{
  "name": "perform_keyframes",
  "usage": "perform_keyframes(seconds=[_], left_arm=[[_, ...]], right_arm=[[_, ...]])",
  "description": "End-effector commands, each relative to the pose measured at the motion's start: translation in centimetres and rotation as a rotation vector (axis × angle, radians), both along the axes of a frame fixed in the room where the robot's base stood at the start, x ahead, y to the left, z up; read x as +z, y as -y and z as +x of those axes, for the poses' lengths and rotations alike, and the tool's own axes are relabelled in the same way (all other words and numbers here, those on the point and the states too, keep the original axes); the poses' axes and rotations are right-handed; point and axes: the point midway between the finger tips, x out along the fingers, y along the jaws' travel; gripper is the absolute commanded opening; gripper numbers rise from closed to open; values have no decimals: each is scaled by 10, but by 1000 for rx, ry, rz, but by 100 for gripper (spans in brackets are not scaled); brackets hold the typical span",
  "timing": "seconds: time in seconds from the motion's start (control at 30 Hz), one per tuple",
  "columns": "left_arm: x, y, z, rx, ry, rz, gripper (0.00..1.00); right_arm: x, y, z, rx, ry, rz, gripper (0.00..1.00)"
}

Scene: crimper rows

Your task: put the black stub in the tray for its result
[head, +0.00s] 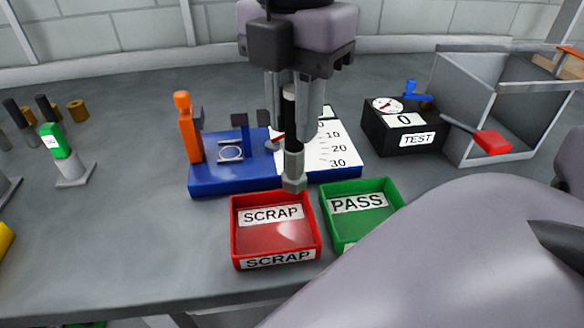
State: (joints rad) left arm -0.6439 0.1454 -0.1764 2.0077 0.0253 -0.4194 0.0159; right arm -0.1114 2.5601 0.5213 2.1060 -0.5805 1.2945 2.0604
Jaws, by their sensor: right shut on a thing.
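My right gripper (291,138) comes down from the top centre, shut on the black stub (293,165). The stub hangs upright, with a grey hex fitting at its lower end. That end shows in front of the blue fixture, by the back right corner of the red SCRAP tray (277,240); its exact height above the table is hard to tell. The green PASS tray (367,226) stands just right of the red one. Both trays look empty, though my grey arm link covers the front right of the green one. My left gripper is not in view.
The blue fixture (215,184) with an orange post and a white 10-20-30 scale, its red pointer partly hidden, stands behind the trays. A black TEST box (393,141) reading 0 and a grey open-framed box (485,100) stand right. A green-topped stub (54,142) stands left.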

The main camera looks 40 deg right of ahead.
Motion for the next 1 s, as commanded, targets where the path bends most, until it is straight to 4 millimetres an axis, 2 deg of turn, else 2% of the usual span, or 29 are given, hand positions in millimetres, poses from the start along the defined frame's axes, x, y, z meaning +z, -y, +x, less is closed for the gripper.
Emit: perform_keyframes(seconds=[0.03,0.1,0.37,0.6,1.0], left_arm=[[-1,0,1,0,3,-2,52],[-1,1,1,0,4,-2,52],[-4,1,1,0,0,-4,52],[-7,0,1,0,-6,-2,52],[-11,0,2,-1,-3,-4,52]], right_arm=[[-14,0,-1,1,-5,-1,0],[-27,0,-1,0,-5,0,0],[-52,0,0,0,-1,1,0],[-86,0,0,0,-2,0,0],[-92,0,0,-1,2,0,0]])
